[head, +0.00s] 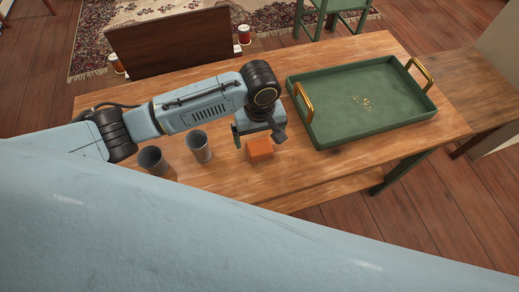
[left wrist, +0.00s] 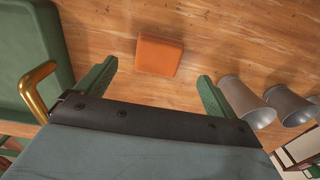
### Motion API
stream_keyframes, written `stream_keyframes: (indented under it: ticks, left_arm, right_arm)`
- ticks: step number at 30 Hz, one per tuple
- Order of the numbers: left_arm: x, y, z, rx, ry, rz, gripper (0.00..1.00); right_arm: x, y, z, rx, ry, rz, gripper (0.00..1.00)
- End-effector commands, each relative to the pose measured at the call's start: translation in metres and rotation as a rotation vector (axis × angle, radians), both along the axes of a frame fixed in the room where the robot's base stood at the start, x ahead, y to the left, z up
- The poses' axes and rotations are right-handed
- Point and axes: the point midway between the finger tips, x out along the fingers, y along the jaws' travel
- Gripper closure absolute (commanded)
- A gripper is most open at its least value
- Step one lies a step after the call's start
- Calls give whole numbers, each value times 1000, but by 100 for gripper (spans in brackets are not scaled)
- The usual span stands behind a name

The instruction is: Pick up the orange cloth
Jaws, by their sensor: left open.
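The orange cloth (head: 260,149) is a small folded block lying on the wooden table, left of the green tray. In the left wrist view the cloth (left wrist: 159,56) lies flat on the wood, ahead of and between the two green fingers. My left gripper (head: 258,137) is above the table right by the cloth in the head view. In the left wrist view my left gripper (left wrist: 155,85) is open and empty, with its fingers apart. The cloth is not between closed jaws. My right gripper is not in view.
A green tray (head: 375,129) with gold handles is on the right, holding small yellowish bits. A dark wooden board (head: 170,42) stands at the table's back edge. Bare table lies in front of the cloth.

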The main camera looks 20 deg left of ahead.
Motion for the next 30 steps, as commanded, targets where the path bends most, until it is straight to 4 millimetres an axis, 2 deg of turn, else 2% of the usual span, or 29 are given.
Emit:
stream_keyframes:
  ticks: [1,8,16,25,26,30]
  left_arm:
    - [0,0,-8,-1,-1,0,6]
    - [1,0,-24,0,-1,-1,6]
    - [2,2,-63,-1,-2,-1,6]
    - [2,1,-68,-2,-4,-2,6]
    - [2,1,-68,-2,-4,-2,8]
    - [2,1,-68,-2,-4,-2,26]
  right_arm:
    - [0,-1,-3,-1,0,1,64]
    - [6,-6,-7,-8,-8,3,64]
    - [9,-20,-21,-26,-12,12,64]
    - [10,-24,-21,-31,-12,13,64]
    - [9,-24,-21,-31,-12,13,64]
    - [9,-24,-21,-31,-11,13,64]
